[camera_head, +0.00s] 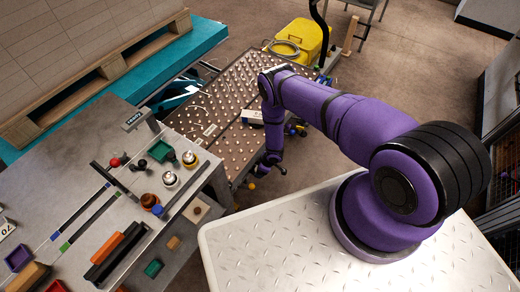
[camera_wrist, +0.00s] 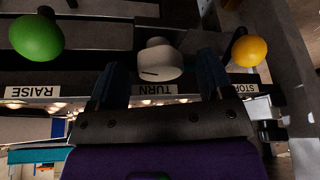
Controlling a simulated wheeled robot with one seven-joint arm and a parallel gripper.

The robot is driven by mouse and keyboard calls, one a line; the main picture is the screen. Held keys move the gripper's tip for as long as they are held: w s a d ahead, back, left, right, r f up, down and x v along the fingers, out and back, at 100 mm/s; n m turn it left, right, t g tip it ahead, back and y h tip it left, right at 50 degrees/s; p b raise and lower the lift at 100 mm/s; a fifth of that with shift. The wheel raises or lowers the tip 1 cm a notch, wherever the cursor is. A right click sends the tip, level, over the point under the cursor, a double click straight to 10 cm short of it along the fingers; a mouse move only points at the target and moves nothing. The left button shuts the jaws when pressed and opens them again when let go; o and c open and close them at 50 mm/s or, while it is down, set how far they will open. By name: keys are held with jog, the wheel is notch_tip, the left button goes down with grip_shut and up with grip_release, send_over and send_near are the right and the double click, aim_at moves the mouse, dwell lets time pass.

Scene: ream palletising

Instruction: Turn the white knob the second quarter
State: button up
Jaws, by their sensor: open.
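The white knob (camera_wrist: 158,60) is in the upper middle of the wrist view, above an upside-down TURN label (camera_wrist: 157,90). A short dark mark on its face lies nearly level in the picture. My gripper (camera_wrist: 161,68) is open, with one dark finger on the left of the knob and one on the right. Gaps show between the knob and both fingers. In the camera_head view my gripper (camera_head: 269,165) hangs low by the near edge of the ball-topped table (camera_head: 222,118); the knob cannot be made out there.
In the wrist view a green knob (camera_wrist: 36,38) is left by the RAISE label (camera_wrist: 31,92), and a yellow knob (camera_wrist: 248,50) is right by the STOP label (camera_wrist: 245,88). A cluttered grey bench (camera_head: 60,185) stands left in the camera_head view.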

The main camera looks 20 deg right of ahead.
jog(key=shift+a, duration=0.1)
jog(key=m+t+h, duration=0.1)
jog(key=m, duration=0.3)
jog(key=shift+s, duration=0.1)
jog(key=v, duration=1.1)
jog(key=w+r, duration=0.3)
jog(key=r, duration=0.3)
jog(key=w+r+m+h, duration=0.1)
jog(key=w+r, duration=0.3)
jog(key=r, duration=0.3)
jog(key=w+r+t, duration=0.1)
jog(key=w+r, duration=0.3)
jog(key=r, duration=0.3)
jog(key=shift+w+r+m+h, duration=0.25)
jog(key=shift+m+h, duration=0.05)
